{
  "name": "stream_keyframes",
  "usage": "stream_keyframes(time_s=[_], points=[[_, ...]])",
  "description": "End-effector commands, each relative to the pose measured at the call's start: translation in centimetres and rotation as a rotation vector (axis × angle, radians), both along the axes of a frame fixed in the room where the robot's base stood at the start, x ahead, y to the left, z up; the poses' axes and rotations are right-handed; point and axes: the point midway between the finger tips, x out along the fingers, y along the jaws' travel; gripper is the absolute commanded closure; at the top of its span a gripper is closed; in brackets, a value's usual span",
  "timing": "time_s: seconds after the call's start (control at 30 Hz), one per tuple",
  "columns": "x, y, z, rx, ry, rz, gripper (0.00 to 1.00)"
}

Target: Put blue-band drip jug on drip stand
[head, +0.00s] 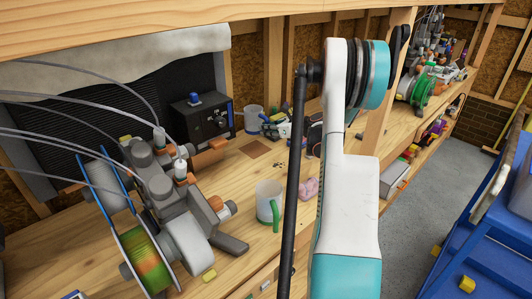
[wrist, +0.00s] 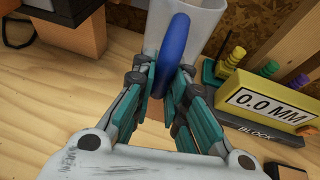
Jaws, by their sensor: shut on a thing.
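The blue-band drip jug (wrist: 200,30) is a pale cup with a blue upright handle (wrist: 173,50) in the wrist view. My gripper (wrist: 172,88) is shut on that handle, with teal-padded fingers on both sides. In the head view the pale jug (head: 253,119) is at the back of the bench, right of the black control box; my gripper (head: 275,127) is at its right side, partly hidden by clutter and my arm. I cannot tell whether the jug's base touches anything. No drip stand is clearly identifiable.
The black control box (head: 203,118) is left of the held jug; a yellow gauge block (wrist: 267,108) is close right.

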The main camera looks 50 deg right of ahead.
Motion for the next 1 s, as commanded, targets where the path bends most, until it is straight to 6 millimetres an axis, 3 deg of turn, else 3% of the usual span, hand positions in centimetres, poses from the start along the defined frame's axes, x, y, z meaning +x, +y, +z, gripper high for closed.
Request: stream_keyframes(time_s=[0.03, 0.13, 0.47, 0.7, 1.0], points=[[0.0, 0.0, -1.6, 0.0, 0.0, 0.0, 1.0], [0.0, 0.0, -3.4, 0.0, 0.0, 0.0, 1.0], [0.0, 0.0, -5.8, 0.0, 0.0, 0.0, 1.0], [0.0, 0.0, -9.1, 0.0, 0.0, 0.0, 1.0], [0.0, 0.0, -9.2, 0.0, 0.0, 0.0, 1.0]])
